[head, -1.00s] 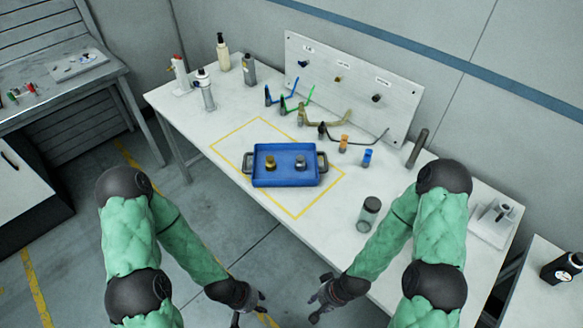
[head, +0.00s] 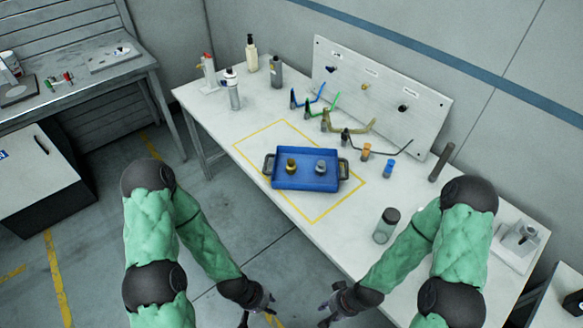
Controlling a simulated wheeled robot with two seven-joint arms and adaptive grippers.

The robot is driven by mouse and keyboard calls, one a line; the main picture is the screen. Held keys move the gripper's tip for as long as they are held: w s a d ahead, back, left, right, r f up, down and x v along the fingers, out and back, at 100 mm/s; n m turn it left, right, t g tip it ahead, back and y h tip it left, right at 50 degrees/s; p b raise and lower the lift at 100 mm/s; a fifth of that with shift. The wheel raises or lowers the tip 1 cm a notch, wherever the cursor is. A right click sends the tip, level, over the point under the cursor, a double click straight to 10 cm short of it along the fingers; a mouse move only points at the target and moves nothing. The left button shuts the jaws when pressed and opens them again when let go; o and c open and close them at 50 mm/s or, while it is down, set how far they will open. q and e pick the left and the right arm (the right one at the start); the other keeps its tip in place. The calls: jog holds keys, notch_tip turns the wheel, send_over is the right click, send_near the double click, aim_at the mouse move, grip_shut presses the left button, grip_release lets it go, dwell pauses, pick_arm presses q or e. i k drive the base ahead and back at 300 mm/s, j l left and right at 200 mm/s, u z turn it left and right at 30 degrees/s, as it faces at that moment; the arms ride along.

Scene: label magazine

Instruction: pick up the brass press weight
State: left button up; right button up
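A blue tray (head: 307,183) with dark side handles sits inside a yellow taped outline on the white table. In it stand two small knobbed weights, apart from each other. The brass press weight (head: 291,166) is on the left and a silver-grey weight (head: 321,167) is on the right. My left gripper (head: 262,309) and my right gripper (head: 333,306) are low in the picture, in front of the table and well short of the tray. Neither touches the weights. Their fingers are small and dark, so their opening is unclear.
Bottles (head: 252,53) are at the back left. A glass jar (head: 386,226), an orange cylinder (head: 365,151) and a blue cylinder (head: 390,168) stand to the right. The table in front of the tray is clear.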

aim_at(290, 166)
jog(key=i+j, duration=0.2)
jog(key=j, duration=0.2)
jog(key=i+j, duration=0.15)
jog(key=j, duration=0.2)
jog(key=i+j, duration=0.2)
jog(key=j, duration=0.2)
jog(key=i+j+z, duration=0.1)
jog(key=j, duration=0.3)
jog(key=i+j+z, duration=0.1)
jog(key=j, duration=0.3)
jog(key=i+j+z, duration=0.15)
jog(key=j, duration=0.3)
jog(key=i+j+z, duration=0.1)
jog(key=j, duration=0.35)
jog(key=i+j+z, duration=0.1)
jog(key=j, duration=0.35)
jog(key=i, duration=0.1)
